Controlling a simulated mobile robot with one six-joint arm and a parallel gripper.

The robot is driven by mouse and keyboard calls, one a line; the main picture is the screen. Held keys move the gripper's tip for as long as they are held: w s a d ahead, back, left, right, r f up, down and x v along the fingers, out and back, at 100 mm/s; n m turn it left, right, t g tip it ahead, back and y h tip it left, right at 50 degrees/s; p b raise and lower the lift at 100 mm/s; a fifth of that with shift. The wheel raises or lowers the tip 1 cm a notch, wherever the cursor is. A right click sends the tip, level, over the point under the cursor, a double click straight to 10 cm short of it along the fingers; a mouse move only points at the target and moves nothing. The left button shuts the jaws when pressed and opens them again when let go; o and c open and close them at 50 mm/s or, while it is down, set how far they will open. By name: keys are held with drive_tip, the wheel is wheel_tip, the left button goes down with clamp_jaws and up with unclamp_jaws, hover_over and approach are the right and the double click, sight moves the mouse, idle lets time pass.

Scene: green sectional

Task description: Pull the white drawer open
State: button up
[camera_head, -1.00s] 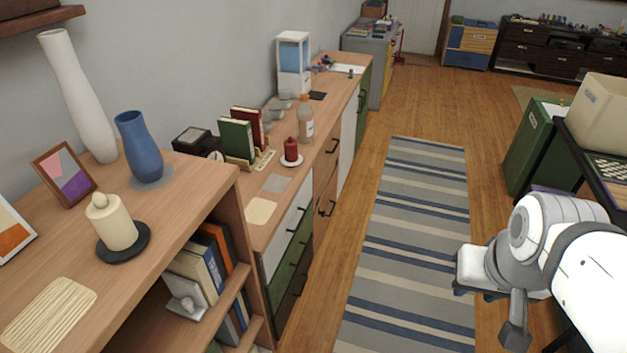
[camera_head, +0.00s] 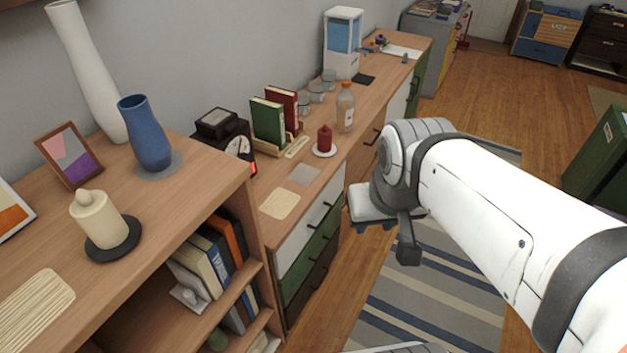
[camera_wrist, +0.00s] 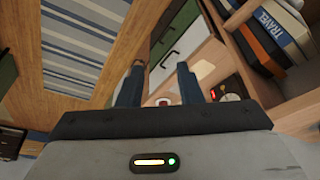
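The white drawer (camera_head: 306,236) is the top one in a stack at the near end of the wooden sideboard. It looks shut and has a dark bar handle (camera_head: 319,216). A green drawer (camera_head: 310,260) sits below it, with a dark one under that. In the wrist view the white drawer front (camera_wrist: 184,46) shows beyond my gripper (camera_wrist: 158,78), partly hidden by the fingers. The two fingers are apart with nothing between them. My gripper is clear of the handle. In the head view my arm is right of the drawers, and its fingers cannot be made out.
An open bookshelf (camera_head: 240,280) with books stands left of the drawers. A striped rug (camera_head: 425,290) covers the floor to the right.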

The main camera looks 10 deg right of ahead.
drive_tip(key=w+d+f+m+t+b, duration=0.1)
drive_tip(key=w+f+m+t+b, duration=0.75)
drive_tip(key=w+f+b, duration=1.6)
drive_tip(key=m+t+b, duration=0.3)
drive_tip(key=m+b, duration=0.2)
drive_tip(key=b, duration=0.6)
approach(326, 214)
wheel_tip(326, 214, up, 6)
drive_tip(key=d, duration=0.2)
wheel_tip(326, 214, down, 10)
drive_tip(key=w+m+t+y+b, duration=0.2)
drive_tip(key=m+t+y+b, duration=0.15)
drive_tip(key=b, duration=0.65)
drive_tip(key=shift+m+t+h, duration=0.3)
drive_tip(key=shift+m+h, duration=0.15)
drive_tip(key=shift+m, duration=0.05)
drive_tip(key=shift+w+a+r+b, duration=0.15)
drive_tip(key=shift+w+a+b, duration=0.15)
drive_tip(key=shift+w, duration=0.95)
drive_tip(key=shift+w+a+r+b, duration=0.2)
drive_tip(key=shift+w+a, duration=0.15)
drive_tip(key=shift+w, duration=0.95)
drive_tip(key=shift+w+a+r+b, duration=0.1)
drive_tip(key=shift+w+a+b, duration=0.2)
drive_tip(key=shift+w, duration=0.95)
drive_tip(key=shift+c, duration=0.5)
clamp_jaws()
